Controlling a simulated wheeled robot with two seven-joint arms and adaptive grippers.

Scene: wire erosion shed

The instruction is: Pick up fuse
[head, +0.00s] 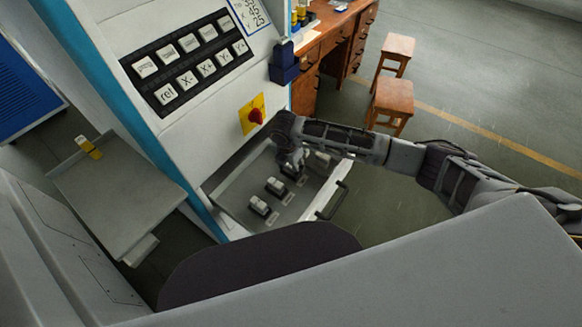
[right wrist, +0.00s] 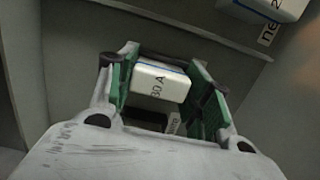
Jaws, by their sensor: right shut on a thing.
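My right gripper (head: 291,163) reaches down into the open drawer of the machine. In the right wrist view the right gripper (right wrist: 160,90) has its green-lined fingers shut on a white fuse (right wrist: 159,80) with a blue stripe and a marking that ends in "0 A". A dark holder with a label shows just under that fuse; I cannot tell whether the two touch. In the head view the held fuse is mostly hidden by the gripper. Other white fuses (head: 262,205) sit in dark holders in the drawer, and part of another fuse (right wrist: 268,8) shows in the wrist view. My left gripper is out of view.
The drawer (head: 230,205) has low walls and a dark handle (head: 333,202). Above it are a red knob (head: 256,116) on yellow and a button panel (head: 190,58). A grey side shelf (head: 118,190) holds a small yellow-and-white item (head: 88,147). Wooden stools (head: 394,98) stand behind.

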